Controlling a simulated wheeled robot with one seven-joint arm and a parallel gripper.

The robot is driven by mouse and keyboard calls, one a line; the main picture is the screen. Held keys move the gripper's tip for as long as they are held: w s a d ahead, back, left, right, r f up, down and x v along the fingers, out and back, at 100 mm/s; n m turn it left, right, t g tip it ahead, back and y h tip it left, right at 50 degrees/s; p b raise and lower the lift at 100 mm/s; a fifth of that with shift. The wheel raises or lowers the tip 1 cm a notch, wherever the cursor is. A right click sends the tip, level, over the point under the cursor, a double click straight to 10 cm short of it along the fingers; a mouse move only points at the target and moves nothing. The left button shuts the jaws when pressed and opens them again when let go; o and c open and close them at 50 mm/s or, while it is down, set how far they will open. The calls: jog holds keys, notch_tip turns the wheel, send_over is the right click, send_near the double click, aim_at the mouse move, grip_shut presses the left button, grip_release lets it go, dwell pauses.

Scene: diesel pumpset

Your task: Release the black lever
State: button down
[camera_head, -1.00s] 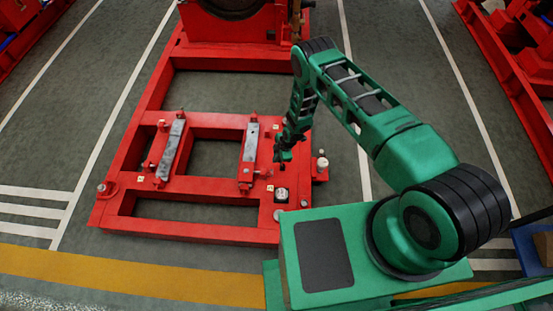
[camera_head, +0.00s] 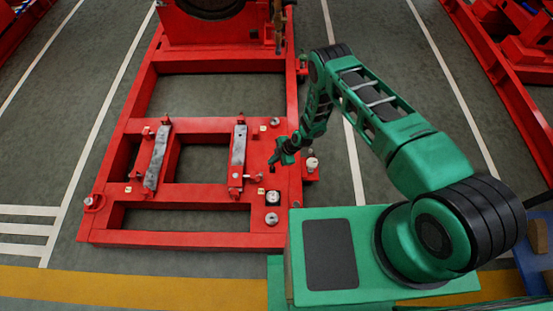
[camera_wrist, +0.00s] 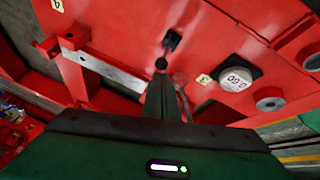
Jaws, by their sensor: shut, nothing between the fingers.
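The black lever (camera_wrist: 172,40) stands on the red frame in the wrist view. It appears as a small dark block with a thin stem leading to a round black knob. My gripper (camera_wrist: 161,82) points at the knob with its dark fingers together, and nothing shows held between them. Whether the fingertips touch the knob cannot be told. In the head view my gripper (camera_head: 273,160) is low over the right side of the red frame (camera_head: 190,240). The lever is too small to make out clearly there.
A white round gauge (camera_wrist: 240,78) reading 0.00 sits right of the lever, with a grey round fitting (camera_wrist: 270,104) beyond it. A grey metal bar (camera_wrist: 105,70) lies to the left. A white knob (camera_head: 312,163) stands on the frame's right edge. Floor beside the frame is clear.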

jog(key=shift+d, duration=0.55)
jog(key=shift+a+f, duration=0.1)
jog(key=shift+a+f, duration=0.25)
jog(key=shift+a, duration=0.5)
jog(key=shift+r, duration=0.1)
jog(key=s+d+v, duration=0.1)
jog(key=v, duration=1)
jog(key=shift+d, duration=0.1)
